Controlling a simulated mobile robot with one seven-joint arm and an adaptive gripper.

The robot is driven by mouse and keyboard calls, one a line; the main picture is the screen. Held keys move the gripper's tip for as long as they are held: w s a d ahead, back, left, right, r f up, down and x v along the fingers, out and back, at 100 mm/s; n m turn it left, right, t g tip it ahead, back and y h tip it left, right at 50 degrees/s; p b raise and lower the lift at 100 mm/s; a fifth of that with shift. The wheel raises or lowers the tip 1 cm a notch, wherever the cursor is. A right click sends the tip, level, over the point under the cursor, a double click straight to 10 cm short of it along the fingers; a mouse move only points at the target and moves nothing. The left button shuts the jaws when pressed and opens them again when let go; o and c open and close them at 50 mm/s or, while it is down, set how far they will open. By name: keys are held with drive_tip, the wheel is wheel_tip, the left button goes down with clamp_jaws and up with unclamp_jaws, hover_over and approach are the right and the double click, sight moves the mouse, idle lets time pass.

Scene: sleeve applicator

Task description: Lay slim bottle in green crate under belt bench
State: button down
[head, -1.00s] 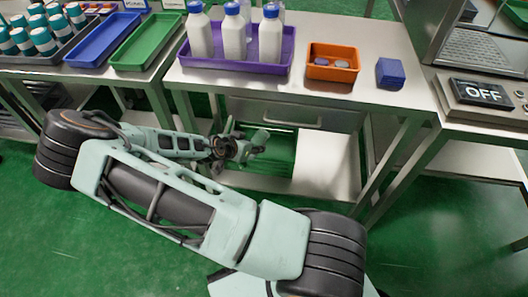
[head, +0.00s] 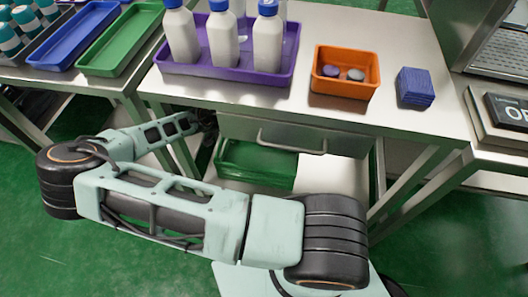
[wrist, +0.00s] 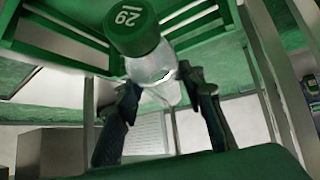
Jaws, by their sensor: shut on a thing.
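The cap points toward the wrist camera. The green crate (head: 258,164) lies on the shelf under the belt bench in the head view. Green slatted walls (wrist: 65,40), apparently the crate's, show behind the bottle in the wrist view. I cannot tell whether the bottle touches them. In the head view the gripper and bottle are hidden beneath the bench at the left.
The bench (head: 390,115) carries a purple tray (head: 225,78) of white bottles, an orange bin (head: 345,88) and blue blocks (head: 415,88). A drawer (head: 290,135) hangs above the crate. Bench legs stand close to the arm. The shelf right of the crate looks clear.

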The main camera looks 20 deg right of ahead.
wheel_tip(320, 180, down, 14)
drive_tip(key=b, duration=0.3)
drive_tip(key=shift+r+b, duration=0.15)
drive_tip(key=shift+b, duration=0.25)
drive_tip(key=shift+s+d+r+p, duration=0.2)
drive_tip(key=shift+s+d, duration=0.15)
drive_tip(key=shift+d, duration=0.15)
drive_tip(key=shift+s+d+r+p, duration=0.1)
drive_tip(key=shift+s+d+p, duration=0.05)
drive_tip(key=shift+s+d, duration=0.3)
drive_tip(key=shift+d+f+b, duration=0.25)
drive_tip(key=shift+f+b, duration=0.05)
drive_tip(key=shift+b, duration=0.15)
drive_tip(key=shift+s+d+f+b, duration=0.2)
drive_tip(key=shift+d+b, duration=0.15)
drive_tip(key=shift+b, duration=0.45)
drive_tip(key=shift+s+d+r+b, duration=0.3)
drive_tip(key=shift+d+b, duration=0.1)
drive_tip(key=shift+b, duration=0.2)
drive_tip(key=shift+s+d+b, duration=0.2)
drive_tip(key=shift+d+b, duration=0.05)
drive_tip(key=shift+b, duration=0.35)
drive_tip(key=shift+s+d+b, duration=0.5)
drive_tip(key=shift+s+d, duration=0.3)
drive_tip(key=shift+d, duration=0.35)
drive_tip(key=shift+f+b, duration=0.35)
drive_tip(key=shift+f, duration=0.15)
